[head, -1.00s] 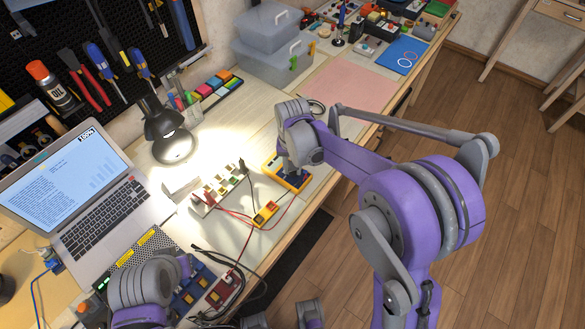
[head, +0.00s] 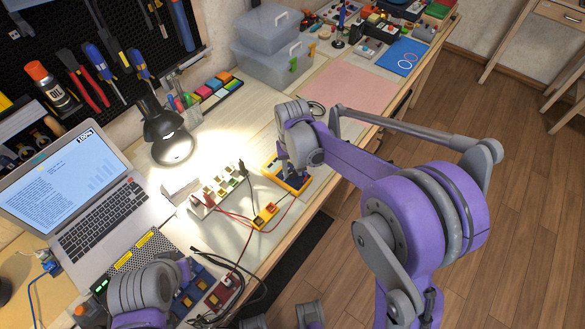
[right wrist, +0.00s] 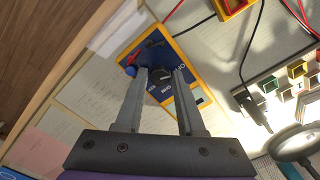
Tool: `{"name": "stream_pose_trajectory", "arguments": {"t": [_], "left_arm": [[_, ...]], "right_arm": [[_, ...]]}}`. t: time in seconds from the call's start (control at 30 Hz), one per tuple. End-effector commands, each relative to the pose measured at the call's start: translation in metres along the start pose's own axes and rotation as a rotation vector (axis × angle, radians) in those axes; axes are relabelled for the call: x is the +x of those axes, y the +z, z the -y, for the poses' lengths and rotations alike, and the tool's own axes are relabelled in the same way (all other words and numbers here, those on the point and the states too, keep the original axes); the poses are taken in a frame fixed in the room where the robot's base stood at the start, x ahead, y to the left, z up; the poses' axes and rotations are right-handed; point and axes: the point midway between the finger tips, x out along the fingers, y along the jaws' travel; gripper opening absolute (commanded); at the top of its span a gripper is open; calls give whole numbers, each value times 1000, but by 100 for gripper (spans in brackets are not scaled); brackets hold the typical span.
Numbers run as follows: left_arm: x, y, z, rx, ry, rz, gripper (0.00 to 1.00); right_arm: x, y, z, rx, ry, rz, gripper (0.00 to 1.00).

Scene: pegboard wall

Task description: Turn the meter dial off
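The yellow and blue meter (head: 297,182) lies on the workbench, partly covered by my right wrist in the head view. In the right wrist view the meter (right wrist: 190,62) shows its dark blue face with white labels, including OFF and OHM. The dark round dial (right wrist: 160,90) sits between the two fingers of my right gripper (right wrist: 161,74). The fingers are spaced apart, one on each side of the dial, with the tips close to the meter's face. I cannot tell whether they press on it. My left wrist shows at the lower left; its fingers are hidden.
Red and black leads run near a small yellow block (head: 265,215) and a white strip of coloured parts (head: 217,190). A lit lamp (head: 165,133), a laptop (head: 100,215), plastic boxes (head: 270,62) and a pink mat (head: 350,85) surround them. Bare bench lies left of the meter.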

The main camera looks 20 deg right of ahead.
Motion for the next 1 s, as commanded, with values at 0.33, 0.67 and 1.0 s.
{"name": "stream_pose_trajectory", "arguments": {"t": [0.33, 0.67, 1.0], "left_arm": [[0, 0, 0, 0, 0, 0, 0], [-1, -1, 0, 0, 0, 0, 0], [-15, -12, 0, 0, 0, -8, 0]], "right_arm": [[0, -1, 0, 1, 0, -2, 62], [-1, -1, 0, 20, 0, -2, 62], [-3, -2, 0, 367, -1, -4, 62]]}}
